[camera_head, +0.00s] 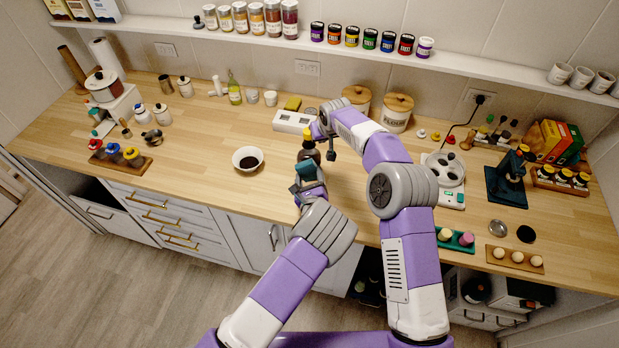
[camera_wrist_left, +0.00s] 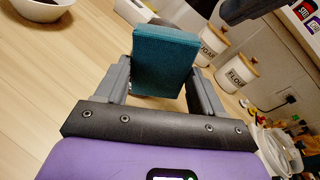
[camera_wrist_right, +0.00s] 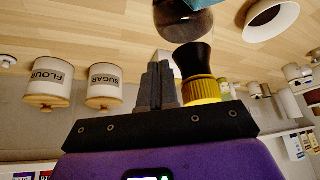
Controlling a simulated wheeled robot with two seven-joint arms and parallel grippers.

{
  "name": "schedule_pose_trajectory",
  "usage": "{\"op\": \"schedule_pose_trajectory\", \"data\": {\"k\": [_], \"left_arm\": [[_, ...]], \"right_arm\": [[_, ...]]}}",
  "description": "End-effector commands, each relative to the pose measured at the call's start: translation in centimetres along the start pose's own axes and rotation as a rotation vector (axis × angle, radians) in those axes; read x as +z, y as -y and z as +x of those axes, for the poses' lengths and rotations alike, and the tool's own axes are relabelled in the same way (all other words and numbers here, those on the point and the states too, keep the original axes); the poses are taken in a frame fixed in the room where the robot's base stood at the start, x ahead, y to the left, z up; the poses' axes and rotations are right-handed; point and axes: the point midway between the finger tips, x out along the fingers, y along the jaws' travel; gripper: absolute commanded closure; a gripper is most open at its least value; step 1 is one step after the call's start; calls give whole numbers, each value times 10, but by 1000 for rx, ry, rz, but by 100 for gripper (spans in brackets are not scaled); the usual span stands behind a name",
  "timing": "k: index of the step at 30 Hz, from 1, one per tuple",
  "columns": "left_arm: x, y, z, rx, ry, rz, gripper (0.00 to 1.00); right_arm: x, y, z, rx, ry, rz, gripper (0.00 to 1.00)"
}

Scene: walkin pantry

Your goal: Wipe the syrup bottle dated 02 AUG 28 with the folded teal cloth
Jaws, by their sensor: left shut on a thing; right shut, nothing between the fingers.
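My left gripper (camera_head: 308,174) is shut on the folded teal cloth (camera_wrist_left: 165,62), which stands upright between its fingers. The cloth also shows in the head view (camera_head: 305,169). A dark bottle (camera_head: 308,152) with a yellow cap (camera_wrist_right: 202,91) is just beyond the cloth in the head view; whether they touch I cannot tell. In the right wrist view its black neck (camera_wrist_right: 192,59) is beside the shut, empty fingers of my right gripper (camera_wrist_right: 155,80). No date is readable on the bottle, so I cannot confirm which syrup it is.
A white bowl with dark contents (camera_head: 247,159) stands to the left. A white box (camera_head: 292,121) and two canisters (camera_head: 397,112) are behind. The counter (camera_head: 205,160) left of the bowl is clear.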

Motion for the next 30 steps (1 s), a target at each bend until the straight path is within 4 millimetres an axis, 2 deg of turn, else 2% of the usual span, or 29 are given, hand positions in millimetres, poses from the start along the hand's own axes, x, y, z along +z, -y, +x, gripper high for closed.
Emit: {"op": "schedule_pose_trajectory", "data": {"k": [30], "left_arm": [[2,2,18,-1,0,0,56]], "right_arm": [[0,0,0,0,0,0,100]]}}
